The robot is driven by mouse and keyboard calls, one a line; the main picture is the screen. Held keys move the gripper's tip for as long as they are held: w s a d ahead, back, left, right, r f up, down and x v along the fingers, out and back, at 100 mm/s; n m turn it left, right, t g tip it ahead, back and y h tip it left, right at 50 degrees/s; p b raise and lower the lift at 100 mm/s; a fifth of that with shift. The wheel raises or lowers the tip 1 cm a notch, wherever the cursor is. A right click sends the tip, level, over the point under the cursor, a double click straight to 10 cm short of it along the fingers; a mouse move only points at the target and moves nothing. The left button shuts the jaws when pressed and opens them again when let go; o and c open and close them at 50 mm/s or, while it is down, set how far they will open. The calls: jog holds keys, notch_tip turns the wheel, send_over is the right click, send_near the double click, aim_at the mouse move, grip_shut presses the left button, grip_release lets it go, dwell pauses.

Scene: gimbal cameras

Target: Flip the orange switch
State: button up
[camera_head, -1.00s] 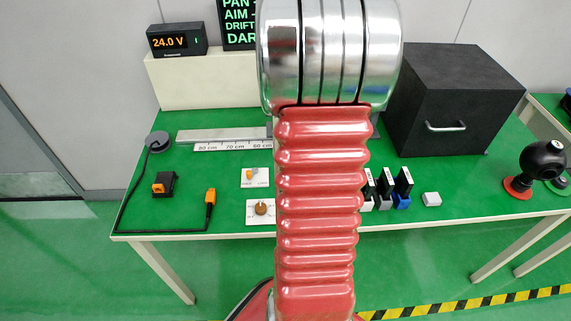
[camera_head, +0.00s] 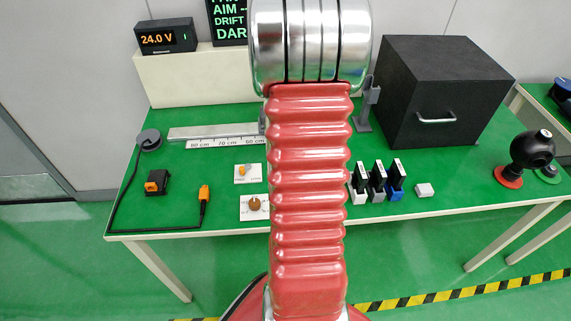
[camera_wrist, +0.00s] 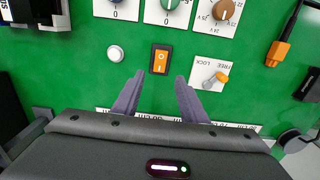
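The orange rocker switch (camera_wrist: 160,59) sits in a black frame on the green tabletop, upright in the wrist view between a white round button and the FREE/LOCK plate. My gripper (camera_wrist: 159,77) is open and empty. Its two grey fingers point toward the switch, with their tips just on the near side of it and to either side. I cannot tell their height above it. In the head view my red arm hides the switch and the gripper.
The FREE/LOCK plate (camera_wrist: 212,75) has an orange-tipped lever right of the switch. The white button (camera_wrist: 115,54) is left. Several knob plates (camera_wrist: 167,12) lie beyond. An orange-ended cable (camera_wrist: 277,53) lies to the right. A black box (camera_head: 447,92) stands at the table's back right.

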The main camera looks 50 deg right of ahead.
notch_tip(320, 180, down, 8)
jog(key=shift+r, duration=0.1)
dwell(0.4)
grip_shut()
dwell(0.3)
jog(key=shift+a, duration=0.1)
jog(key=shift+s+a+t+h, duration=0.15)
jog(key=shift+a+t+h, duration=0.05)
jog(key=shift+t+h, duration=0.4)
jog(key=shift+s+a+t+h, duration=0.15)
jog(key=shift+t+h, duration=0.35)
jog(key=shift+h, duration=0.2)
grip_release()
jog(key=shift+r, duration=0.15)
